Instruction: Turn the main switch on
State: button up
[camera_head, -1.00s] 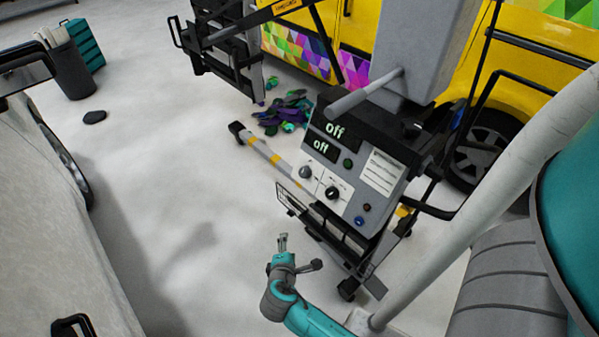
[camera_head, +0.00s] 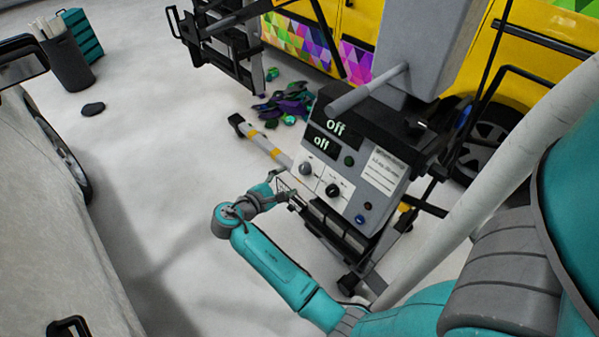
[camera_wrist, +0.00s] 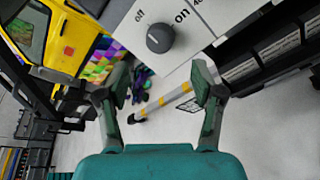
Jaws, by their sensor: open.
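The control panel (camera_head: 377,148) is a grey box with two dark displays, both reading "off". The main switch, a round dark knob (camera_head: 306,168), sits at the panel's lower left. My gripper (camera_head: 283,183) is just left of and below the knob in the head view. In the wrist view my gripper (camera_wrist: 160,82) is open and empty, its fingers spread below the knob and apart from it.
A second black knob (camera_head: 333,190), a blue button (camera_head: 360,219) and a green button (camera_head: 349,161) are on the panel. A grey bar (camera_head: 368,91) juts out above it. A yellow-striped leg (camera_head: 263,142) lies low on the left. Open floor (camera_head: 150,180) spreads left.

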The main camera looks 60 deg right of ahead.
aim_at(302, 171)
jog(key=x, duration=0.7)
jog(key=shift+d, duration=0.1)
jog(key=c, duration=1.2)
